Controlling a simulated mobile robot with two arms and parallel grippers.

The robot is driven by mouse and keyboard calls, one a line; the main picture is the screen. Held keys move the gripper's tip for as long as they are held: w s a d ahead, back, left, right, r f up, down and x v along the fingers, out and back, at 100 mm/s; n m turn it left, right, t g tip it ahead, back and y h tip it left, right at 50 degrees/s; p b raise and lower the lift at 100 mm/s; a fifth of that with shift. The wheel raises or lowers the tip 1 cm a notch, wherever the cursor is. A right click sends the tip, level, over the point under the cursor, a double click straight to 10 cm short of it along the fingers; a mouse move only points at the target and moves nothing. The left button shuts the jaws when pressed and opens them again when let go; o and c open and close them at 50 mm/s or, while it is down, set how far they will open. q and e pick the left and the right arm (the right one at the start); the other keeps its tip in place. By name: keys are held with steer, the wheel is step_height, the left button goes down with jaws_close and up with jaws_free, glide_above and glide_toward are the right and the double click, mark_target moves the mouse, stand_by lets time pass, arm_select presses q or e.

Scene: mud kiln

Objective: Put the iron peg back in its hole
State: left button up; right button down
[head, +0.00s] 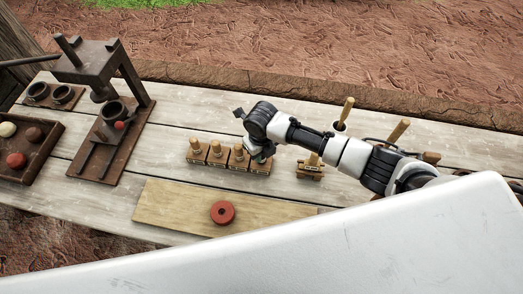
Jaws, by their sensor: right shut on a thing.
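My right gripper (261,155) reaches in from the right and points down at the right end of a row of small wooden blocks (236,166). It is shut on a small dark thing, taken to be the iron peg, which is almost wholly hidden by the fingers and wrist. Several pale wooden knobs (216,148) stand upright on the blocks to its left. I cannot tell whether the peg is in a hole or above it, as the hole is hidden. My left gripper is not in view.
A pale board (170,206) with a red ring (222,212) lies in front of the row. A dark press (98,65) and a tray of balls (30,140) stand left. A separate block (311,170) and wooden-handled tools (397,131) are right, near my arm.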

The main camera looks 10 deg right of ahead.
steer(key=shift+f, duration=0.25)
stand_by(0.4)
steer(key=c, duration=0.8)
jaws_free()
step_height(320, 180, up, 10)
steer(key=shift+f+b, duration=0.2)
steer(key=shift+b, duration=0.85)
steer(key=shift+r, duration=0.6)
